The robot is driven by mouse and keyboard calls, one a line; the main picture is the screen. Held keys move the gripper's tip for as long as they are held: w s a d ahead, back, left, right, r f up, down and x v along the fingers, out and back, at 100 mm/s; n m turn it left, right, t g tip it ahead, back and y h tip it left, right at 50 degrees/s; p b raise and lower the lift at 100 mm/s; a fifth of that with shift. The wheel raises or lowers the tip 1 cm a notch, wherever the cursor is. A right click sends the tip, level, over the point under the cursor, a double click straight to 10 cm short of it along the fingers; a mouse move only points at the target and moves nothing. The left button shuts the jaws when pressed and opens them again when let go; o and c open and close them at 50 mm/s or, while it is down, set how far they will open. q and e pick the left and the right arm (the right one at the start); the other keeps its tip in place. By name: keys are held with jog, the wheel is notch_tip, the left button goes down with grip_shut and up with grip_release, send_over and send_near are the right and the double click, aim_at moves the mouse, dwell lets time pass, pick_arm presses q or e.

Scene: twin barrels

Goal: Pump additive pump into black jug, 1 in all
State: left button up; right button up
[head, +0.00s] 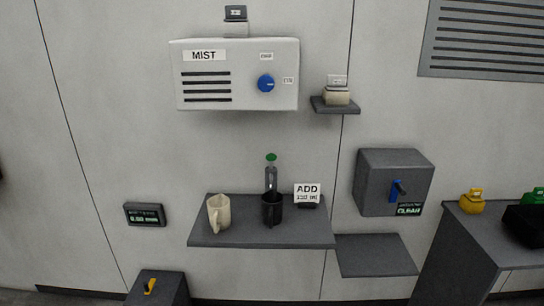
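The black jug (272,211) stands upright on a grey wall shelf (235,236). A clear bottle with a green top (271,177), which looks like the additive pump, rises directly behind the jug. The jug hides its lower part, and I cannot tell whether its spout is over the jug. A small sign reading "ADD" (307,192) stands to the right of the jug; its lower line is too small to read surely. Neither of my grippers is in view.
A cream jug (218,213) stands left of the black jug. A "MIST" box (240,75) with a blue knob hangs above. Right are an empty lower shelf (375,255), a grey box with a blue lever (391,182), and a counter with yellow (472,203) and green items.

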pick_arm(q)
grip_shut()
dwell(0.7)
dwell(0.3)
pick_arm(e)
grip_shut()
